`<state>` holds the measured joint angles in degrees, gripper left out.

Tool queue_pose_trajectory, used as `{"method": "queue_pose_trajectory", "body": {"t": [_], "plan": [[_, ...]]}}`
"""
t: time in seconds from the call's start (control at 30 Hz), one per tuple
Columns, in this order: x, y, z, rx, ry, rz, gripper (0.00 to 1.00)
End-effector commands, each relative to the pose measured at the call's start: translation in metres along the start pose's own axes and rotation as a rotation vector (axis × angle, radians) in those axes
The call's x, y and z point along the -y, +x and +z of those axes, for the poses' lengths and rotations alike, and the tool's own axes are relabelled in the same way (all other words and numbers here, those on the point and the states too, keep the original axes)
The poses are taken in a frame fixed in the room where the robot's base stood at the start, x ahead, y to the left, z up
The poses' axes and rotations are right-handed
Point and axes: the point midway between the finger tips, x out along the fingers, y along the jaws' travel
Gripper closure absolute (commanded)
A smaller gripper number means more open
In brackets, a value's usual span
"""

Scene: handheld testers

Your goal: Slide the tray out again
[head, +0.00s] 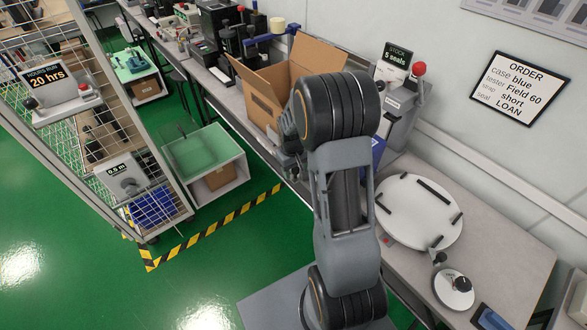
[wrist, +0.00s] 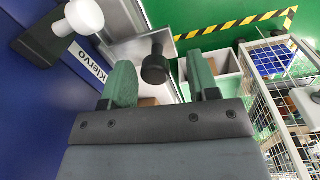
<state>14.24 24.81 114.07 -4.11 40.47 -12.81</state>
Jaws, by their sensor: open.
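In the wrist view my gripper (wrist: 160,62) is open, with its two green fingers apart. A black round knob (wrist: 155,66) shows between the fingers, near the left one; I cannot tell whether it touches. The knob is on a grey metal part (wrist: 127,52), which may be the tray; its outline is largely cut off by the fingers. Beside it is a blue panel (wrist: 45,100) with a white "Klervo" label (wrist: 88,62) and a white knob (wrist: 85,15) on a black base. In the head view my arm hides most of this spot; a blue piece (head: 378,151) shows beside it.
An open cardboard box (head: 262,98) stands on the bench behind my arm. A white round turntable (head: 418,212) with black bars lies to the right. A wire cage (head: 75,75) stands left. An order board (head: 520,88) hangs on the wall. Green floor (head: 60,240) is clear at left.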

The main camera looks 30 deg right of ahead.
Motion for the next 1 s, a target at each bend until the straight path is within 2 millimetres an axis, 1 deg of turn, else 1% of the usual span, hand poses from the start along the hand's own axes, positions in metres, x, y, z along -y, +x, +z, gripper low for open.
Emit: {"method": "queue_pose_trajectory", "body": {"t": [0.17, 0.27, 0.37, 0.5, 0.7, 0.8, 1.0], "plan": [[-0.001, -0.003, 0.0, -0.002, 0.0, 0.001, 0.45], [-0.001, -0.013, -0.001, -0.004, 0.0, 0.002, 0.45], [-0.001, -0.03, -0.001, -0.005, -0.001, 0.002, 0.45], [0.0, -0.059, -0.001, -0.006, -0.001, 0.002, 0.45], [0.0, -0.098, -0.001, -0.005, 0.0, 0.002, 0.45], [0.0, -0.113, 0.0, -0.003, 0.0, 0.001, 0.45], [0.0, -0.133, 0.0, -0.001, 0.0, 0.0, 0.45]]}}
